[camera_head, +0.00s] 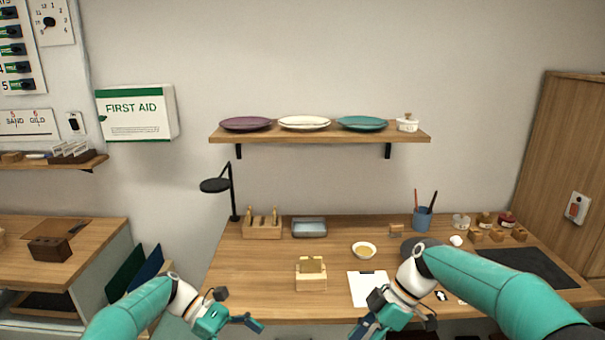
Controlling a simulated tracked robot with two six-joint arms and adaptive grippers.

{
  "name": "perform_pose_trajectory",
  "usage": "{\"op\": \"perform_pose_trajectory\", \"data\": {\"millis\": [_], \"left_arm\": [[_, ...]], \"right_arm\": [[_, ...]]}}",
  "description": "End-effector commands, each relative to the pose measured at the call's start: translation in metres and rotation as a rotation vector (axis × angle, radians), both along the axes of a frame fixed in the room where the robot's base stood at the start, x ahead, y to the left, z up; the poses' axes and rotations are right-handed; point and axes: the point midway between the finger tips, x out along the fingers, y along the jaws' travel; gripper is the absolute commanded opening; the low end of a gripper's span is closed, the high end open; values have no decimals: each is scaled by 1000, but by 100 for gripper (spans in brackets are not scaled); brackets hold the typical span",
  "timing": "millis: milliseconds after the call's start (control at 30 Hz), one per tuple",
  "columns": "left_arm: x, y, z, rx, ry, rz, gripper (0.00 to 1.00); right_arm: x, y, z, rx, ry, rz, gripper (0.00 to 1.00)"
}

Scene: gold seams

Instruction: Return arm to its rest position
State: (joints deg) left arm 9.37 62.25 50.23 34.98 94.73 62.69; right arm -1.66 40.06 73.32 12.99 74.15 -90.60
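My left gripper (240,309) is in front of the workbench (235,279), low in the picture, with its fingers pointing right. Its fingers look spread and nothing shows between them. My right gripper (366,327) is low at the bench's front edge, pointing down and left. Its fingertips run near the bottom edge of the picture, so its opening is hard to tell. Both arms are teal with white wrists, and the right arm crosses over the right part of the bench.
On the bench stand a wooden block holder (311,275), a white sheet (369,289), a small bowl (364,250), a blue cup (422,219) and a black lamp (233,190). A dark mat (530,266) lies at right. A shelf (320,137) with plates hangs above.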

Motion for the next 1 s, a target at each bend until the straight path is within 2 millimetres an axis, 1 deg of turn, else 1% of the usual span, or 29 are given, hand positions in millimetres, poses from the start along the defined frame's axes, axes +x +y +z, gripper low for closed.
{"op": "perform_pose_trajectory", "data": {"millis": [33, 167, 267, 367, 433, 467, 500, 567, 600, 667, 700, 767, 800, 900, 1000], "left_arm": [[-8, -1, -4, 3, 26, -10, 100], [-26, -5, -22, 27, 85, -21, 100], [-42, -9, -42, 56, 115, -25, 100], [-63, -13, -68, 97, 129, -36, 100], [-82, -16, -91, 136, 125, -51, 100], [-93, -16, -102, 156, 118, -61, 100], [-109, -17, -118, 184, 103, -79, 100], [-135, -17, -142, 226, 67, -113, 100], [-153, -17, -156, 254, 34, -143, 100], [-180, -15, -176, 291, -25, -195, 100], [-199, -13, -188, 312, -71, -235, 100], [-226, -10, -204, 341, -152, -303, 100], [-244, -8, -212, 355, -214, -352, 100], [-282, -3, -227, 376, -387, -479, 100], [-305, 0, -233, 380, -577, -598, 100]], "right_arm": [[-8, -2, -13, -4, 37, 2, 41], [-27, -5, -48, -16, 114, -1, 41], [-43, -6, -78, -33, 174, -26, 41], [-64, -8, -113, -62, 246, -73, 41], [-84, -8, -141, -90, 307, -128, 41], [-94, -9, -155, -106, 333, -157, 41], [-109, -8, -173, -131, 372, -203, 41], [-133, -9, -199, -170, 426, -281, 41], [-149, -8, -214, -196, 459, -337, 41], [-173, -8, -235, -237, 503, -426, 41], [-189, -7, -247, -263, 531, -487, 41], [-213, -6, -262, -300, 566, -588, 41], [-229, -5, -270, -322, 587, -659, 41], [-260, -2, -284, -361, 620, -847, 41], [-278, 1, -290, -372, 633, -1043, 41]]}}
